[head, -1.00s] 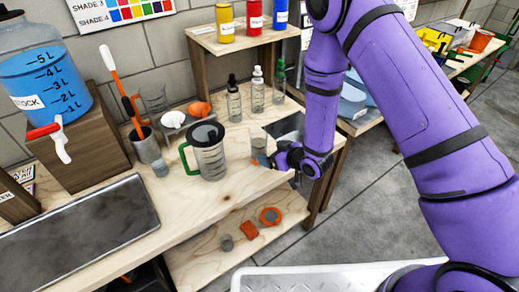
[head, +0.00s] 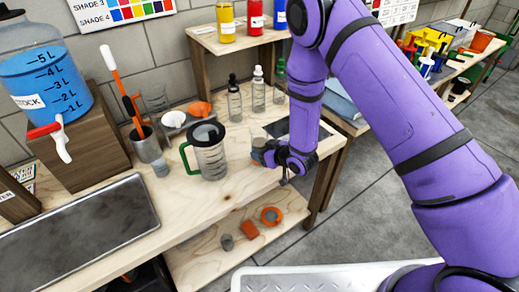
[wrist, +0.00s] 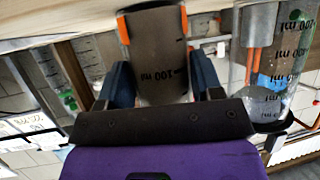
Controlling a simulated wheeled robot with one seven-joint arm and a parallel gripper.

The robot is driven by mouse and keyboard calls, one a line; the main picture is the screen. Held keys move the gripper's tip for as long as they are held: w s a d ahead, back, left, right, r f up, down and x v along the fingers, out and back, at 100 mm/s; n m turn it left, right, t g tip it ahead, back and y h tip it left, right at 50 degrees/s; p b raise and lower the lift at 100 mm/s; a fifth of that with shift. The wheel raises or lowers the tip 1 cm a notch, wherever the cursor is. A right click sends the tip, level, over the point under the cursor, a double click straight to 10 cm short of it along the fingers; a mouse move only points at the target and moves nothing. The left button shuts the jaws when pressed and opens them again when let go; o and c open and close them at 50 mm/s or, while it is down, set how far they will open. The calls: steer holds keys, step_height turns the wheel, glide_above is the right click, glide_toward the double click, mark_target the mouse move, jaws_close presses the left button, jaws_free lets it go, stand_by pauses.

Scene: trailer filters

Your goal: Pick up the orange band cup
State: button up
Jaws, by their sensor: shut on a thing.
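The orange band cup (wrist: 160,62) fills the middle of the wrist view. It is a grey, see-through cup with a 100 ml mark and orange showing at both sides. My gripper (wrist: 163,80) is shut on it, with a dark finger on each side. In the head view my gripper (head: 264,153) is over the right part of the wooden bench (head: 225,180), to the right of the green-handled jug. There the cup is small and mostly hidden by the fingers. I cannot tell whether its base touches the bench.
The green-handled jug (head: 208,150) stands close on the left. Dropper bottles (head: 234,103) and a dark flat plate (head: 290,130) are behind my gripper. A lower shelf (head: 205,262) holds orange and grey pieces.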

mark_target(263, 144)
steer(key=shift+r, duration=0.2)
steer(key=shift+r, duration=1.55)
steer(key=s+d, duration=0.2)
steer(key=s, duration=0.5)
steer(key=s+d+r, duration=0.1)
steer(key=s+d, duration=0.1)
steer(key=s, duration=0.6)
steer(key=shift+d+r, duration=0.25)
steer(key=shift+d, duration=0.05)
